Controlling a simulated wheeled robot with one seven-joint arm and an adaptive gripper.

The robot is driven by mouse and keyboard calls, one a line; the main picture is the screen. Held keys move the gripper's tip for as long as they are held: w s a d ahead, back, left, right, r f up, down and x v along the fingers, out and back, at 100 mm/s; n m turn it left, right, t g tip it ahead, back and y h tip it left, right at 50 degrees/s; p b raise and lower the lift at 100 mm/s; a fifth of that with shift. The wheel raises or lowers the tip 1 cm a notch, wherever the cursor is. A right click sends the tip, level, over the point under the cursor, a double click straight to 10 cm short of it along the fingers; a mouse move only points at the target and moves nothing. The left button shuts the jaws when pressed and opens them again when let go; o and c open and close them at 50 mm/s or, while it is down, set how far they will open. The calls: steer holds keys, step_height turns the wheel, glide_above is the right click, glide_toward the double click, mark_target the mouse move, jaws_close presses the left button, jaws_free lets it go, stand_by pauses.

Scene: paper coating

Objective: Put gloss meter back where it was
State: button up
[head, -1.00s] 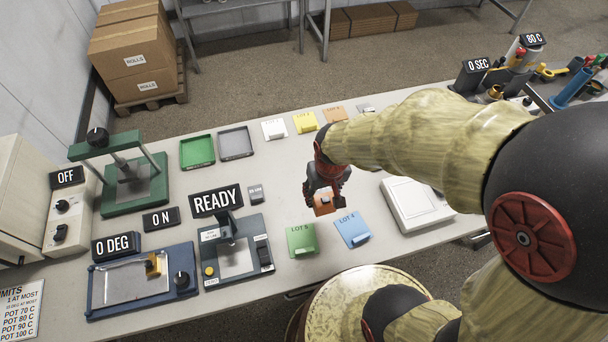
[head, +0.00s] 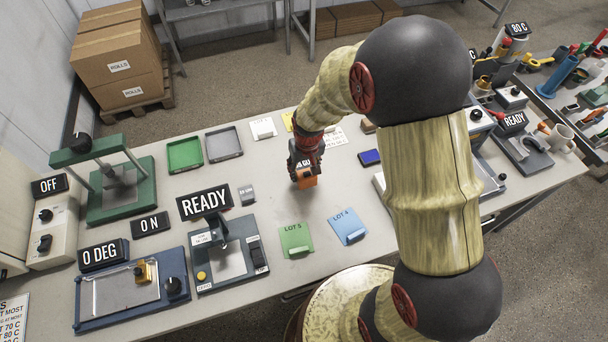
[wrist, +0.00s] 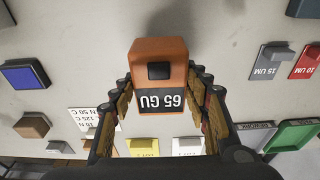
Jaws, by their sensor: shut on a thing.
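The gloss meter (head: 306,181) is a small orange block held by my gripper (head: 304,168) over the middle of the table. In the wrist view, the gloss meter (wrist: 160,60) shows a dark square on its orange body and a dark display reading 65 GU. My gripper's fingers (wrist: 163,90) are closed on its two sides. Bare white tabletop surrounds it there. I cannot tell how high its underside is above the table.
Green LOT 5 (head: 296,240) and blue LOT 4 (head: 348,227) cards lie in front. A READY device (head: 222,262) stands to the left. A dark blue block (head: 369,157) lies to the right. Green (head: 185,154) and grey (head: 224,143) trays are behind left.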

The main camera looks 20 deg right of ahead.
steer(key=shift+w+f+b, duration=0.15)
steer(key=shift+f+b, duration=0.25)
steer(key=shift+f, duration=1.25)
steer(key=shift+f, duration=0.1)
steer(key=o, duration=1.5)
steer(key=shift+o, duration=0.3)
